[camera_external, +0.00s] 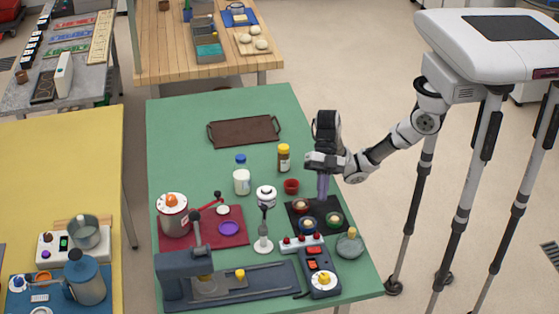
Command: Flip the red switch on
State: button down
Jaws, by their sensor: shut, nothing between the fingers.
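I cannot tell which of these is the named switch, nor any switch's position. My gripper (323,196) points down with its fingers shut and empty. It is above the back right of the dark mat, behind the strip and the box and apart from both.
A dark mat (295,208) with several small bowls lies below my gripper. A grey machine (185,275) fills the front left. The table's back corners are clear.

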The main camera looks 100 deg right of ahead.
jog(key=shift+w+d+f, duration=0.1)
jog(key=shift+d+f, duration=0.05)
jog(key=shift+f, duration=0.75)
send_over(314, 248)
jog(key=s, duration=0.1)
jog(key=f, duration=0.6)
jog(key=shift+s+d+f+p, duration=0.1)
jog(key=shift+d+f+p, duration=0.1)
jog(key=shift+f+p, duration=0.15)
jog(key=shift+w+d+f+p, duration=0.1)
jog(key=shift+w+f+p, duration=0.15)
jog(key=shift+f, duration=0.35)
jog(key=shift+w+d+f+p, duration=0.1)
jog(key=shift+w+f, duration=0.15)
jog(key=shift+f, duration=0.35)
jog(key=shift+w+f, duration=0.2)
jog(key=shift+f, duration=0.45)
